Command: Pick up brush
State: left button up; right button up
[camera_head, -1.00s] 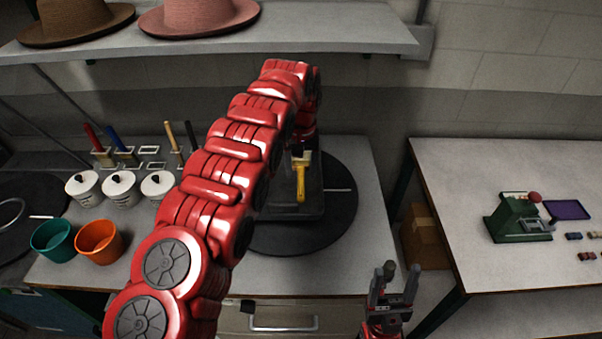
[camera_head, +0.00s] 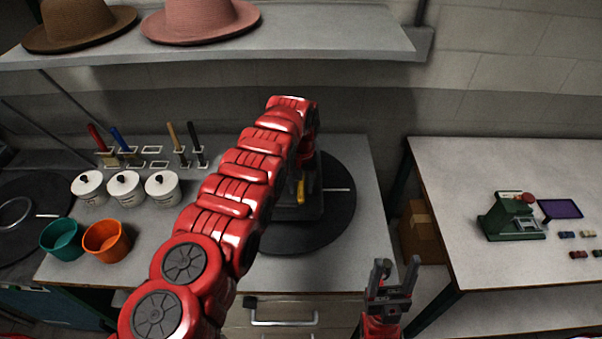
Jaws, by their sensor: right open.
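A yellow-handled brush (camera_head: 300,191) lies at the dark base on the black round mat (camera_head: 338,215). Only a short piece of its handle shows; my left arm and gripper hide the rest. My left gripper (camera_head: 307,184) points down right over the brush. Its fingers are mostly hidden, so I cannot tell whether they touch or hold it. My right gripper (camera_head: 393,274) is open and empty, pointing up in front of the table's edge, well away from the brush.
Upright brushes stand in holders, including a red one (camera_head: 96,137). White lidded jars (camera_head: 124,188), a teal cup (camera_head: 61,239) and an orange cup (camera_head: 105,242) stand on the left. A green machine (camera_head: 512,217) is on the right table. Hats (camera_head: 198,20) sit on the shelf above.

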pick_arm(q)
grip_shut()
jog(key=shift+r, duration=0.15)
